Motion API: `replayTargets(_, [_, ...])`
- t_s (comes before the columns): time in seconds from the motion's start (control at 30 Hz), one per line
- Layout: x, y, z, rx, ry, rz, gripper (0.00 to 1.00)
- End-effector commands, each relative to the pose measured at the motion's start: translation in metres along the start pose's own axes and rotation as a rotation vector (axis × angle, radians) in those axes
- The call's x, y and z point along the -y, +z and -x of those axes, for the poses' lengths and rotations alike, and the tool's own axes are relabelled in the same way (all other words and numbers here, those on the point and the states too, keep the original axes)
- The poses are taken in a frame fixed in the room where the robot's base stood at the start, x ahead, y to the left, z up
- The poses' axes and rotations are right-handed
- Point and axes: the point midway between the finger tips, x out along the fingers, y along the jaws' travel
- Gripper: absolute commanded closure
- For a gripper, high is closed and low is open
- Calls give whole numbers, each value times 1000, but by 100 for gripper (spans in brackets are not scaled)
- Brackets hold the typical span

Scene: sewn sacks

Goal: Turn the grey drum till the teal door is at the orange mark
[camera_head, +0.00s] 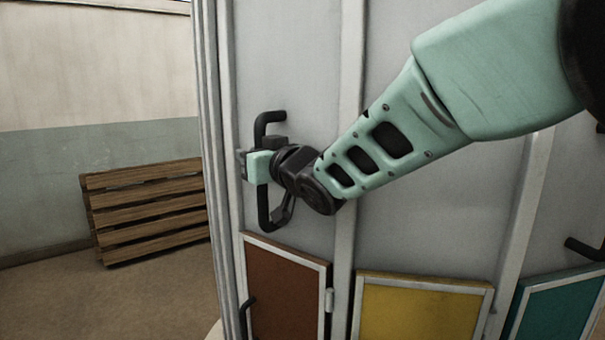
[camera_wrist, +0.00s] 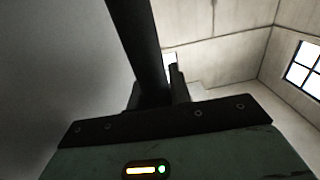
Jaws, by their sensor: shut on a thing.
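The grey drum (camera_head: 430,215) fills the middle and right of the head view, with upright ribs between its panels. The teal door (camera_head: 556,312) is low at the right edge, partly cut off by the frame. A brown door (camera_head: 287,290) and a yellow door (camera_head: 420,312) sit to its left. My gripper (camera_head: 256,166) is shut on a black upright handle (camera_head: 267,212) on the panel above the brown door. In the wrist view the dark handle bar (camera_wrist: 130,40) runs down between the fingers (camera_wrist: 158,92). I see no orange mark in either view.
A wooden pallet (camera_head: 150,210) leans against the wall at left, apart from the drum. Bare floor (camera_head: 130,300) lies in front of it. Another black handle (camera_head: 584,248) sticks out above the teal door. A window (camera_wrist: 302,70) shows in the wrist view.

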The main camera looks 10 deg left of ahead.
Motion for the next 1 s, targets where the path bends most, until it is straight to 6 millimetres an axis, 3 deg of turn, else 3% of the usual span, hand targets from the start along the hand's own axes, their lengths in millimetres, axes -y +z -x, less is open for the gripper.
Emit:
replayTargets(0.2, [12,-2,-46,-5,49,4,100])
replayTargets(0.4, [19,-2,-75,-2,81,-4,100])
replayTargets(0.87, [27,-1,-84,5,85,-14,100])
replayTargets(0.9, [27,-1,-84,5,85,-14,72])
replayTargets(0.93, [27,-1,-84,5,85,-14,64])
replayTargets(1.0, [26,-1,-84,4,86,-14,61])
